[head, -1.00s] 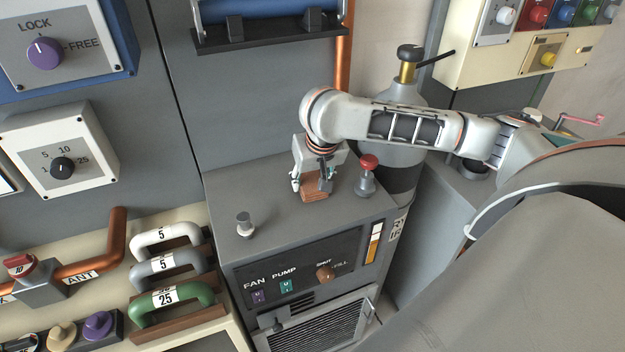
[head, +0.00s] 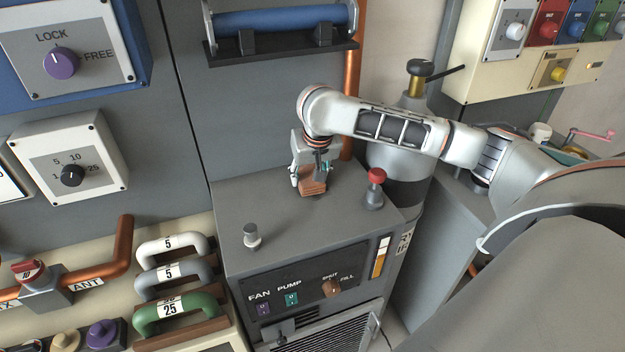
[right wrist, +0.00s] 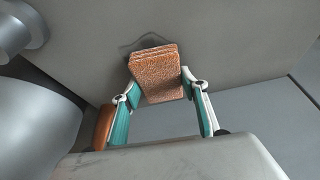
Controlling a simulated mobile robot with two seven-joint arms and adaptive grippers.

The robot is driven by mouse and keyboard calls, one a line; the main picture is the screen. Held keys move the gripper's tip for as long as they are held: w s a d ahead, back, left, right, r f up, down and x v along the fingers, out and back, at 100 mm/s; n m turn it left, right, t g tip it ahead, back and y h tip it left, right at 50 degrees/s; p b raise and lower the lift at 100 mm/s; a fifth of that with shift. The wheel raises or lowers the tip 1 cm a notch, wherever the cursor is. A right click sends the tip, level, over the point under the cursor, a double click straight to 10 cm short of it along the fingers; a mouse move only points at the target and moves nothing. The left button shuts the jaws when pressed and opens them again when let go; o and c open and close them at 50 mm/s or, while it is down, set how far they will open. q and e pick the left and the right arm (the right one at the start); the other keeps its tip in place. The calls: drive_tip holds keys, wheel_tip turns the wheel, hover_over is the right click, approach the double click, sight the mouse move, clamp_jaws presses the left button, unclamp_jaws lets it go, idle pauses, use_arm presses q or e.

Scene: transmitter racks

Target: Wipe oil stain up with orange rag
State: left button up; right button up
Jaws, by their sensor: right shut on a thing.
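The orange rag (head: 314,187) is a folded, brownish-orange textured pad on the grey top of the cabinet (head: 290,215). My right gripper (head: 311,172) comes down from above and is shut on the rag. In the right wrist view the rag (right wrist: 158,75) sits between the two teal-and-white fingers, its far end at the grey surface. A dark, curved patch edge (right wrist: 145,42), seemingly the oil stain, shows on the surface just beyond the rag. The rest of it is hidden behind the rag. My left gripper is not in view.
A red-topped knob (head: 375,180) stands right of the gripper, and a grey knob (head: 252,236) stands at the cabinet's front left. A grey panel rises behind, with a blue roller (head: 280,20) on it. A gas cylinder (head: 405,135) stands behind right.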

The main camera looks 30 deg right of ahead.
drive_tip(key=shift+w, duration=0.3)
drive_tip(key=shift+r, duration=0.1)
drive_tip(key=shift+r, duration=2.95)
drive_tip(key=shift+r, duration=0.1)
drive_tip(key=shift+r, duration=1.4)
drive_tip(key=shift+d, duration=0.15)
